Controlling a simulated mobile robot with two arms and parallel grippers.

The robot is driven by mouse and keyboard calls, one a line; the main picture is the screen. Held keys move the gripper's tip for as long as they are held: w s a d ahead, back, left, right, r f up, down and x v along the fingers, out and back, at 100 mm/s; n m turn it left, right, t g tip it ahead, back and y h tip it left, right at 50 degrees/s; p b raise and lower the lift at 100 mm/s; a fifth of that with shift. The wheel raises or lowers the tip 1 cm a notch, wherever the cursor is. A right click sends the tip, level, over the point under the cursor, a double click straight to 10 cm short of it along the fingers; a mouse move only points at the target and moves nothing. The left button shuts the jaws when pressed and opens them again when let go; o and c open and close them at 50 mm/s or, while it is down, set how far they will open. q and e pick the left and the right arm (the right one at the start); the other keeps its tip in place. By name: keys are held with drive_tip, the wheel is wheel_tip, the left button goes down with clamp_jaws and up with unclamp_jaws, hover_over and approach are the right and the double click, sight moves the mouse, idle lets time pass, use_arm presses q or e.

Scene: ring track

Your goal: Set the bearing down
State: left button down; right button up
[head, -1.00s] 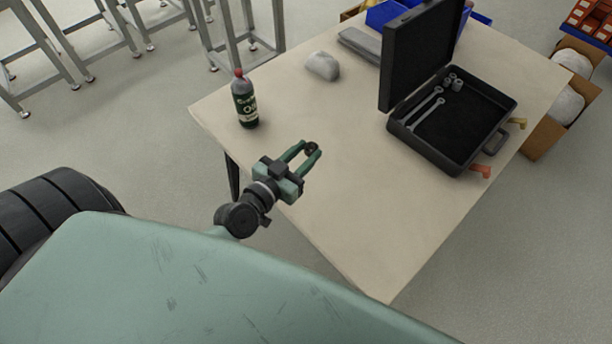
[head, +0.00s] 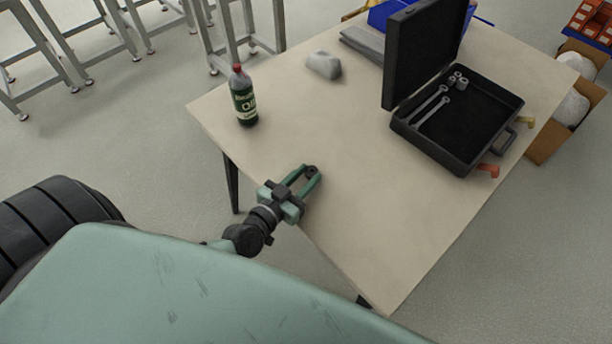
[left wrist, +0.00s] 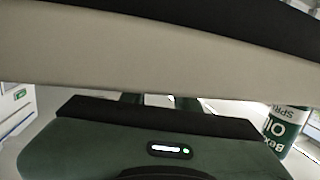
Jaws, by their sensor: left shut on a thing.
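My left gripper (head: 312,173) is over the near left edge of the beige table (head: 370,215). Its green fingers are shut on a small dark ring-like piece, the bearing (head: 311,169), held at the fingertips. Whether the bearing touches the tabletop I cannot tell. In the left wrist view the green gripper body (left wrist: 150,150) fills the bottom, and a wide pale band hides the fingertips and the bearing. My right gripper is not in view.
An open black case (head: 437,147) with wrenches and sockets stands on the right. The tabletop between gripper and case is clear.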

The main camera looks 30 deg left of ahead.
use_arm(q)
drive_tip(key=shift+f, duration=0.15)
drive_tip(key=c, duration=1)
unclamp_jaws()
drive_tip(key=shift+c, duration=0.2)
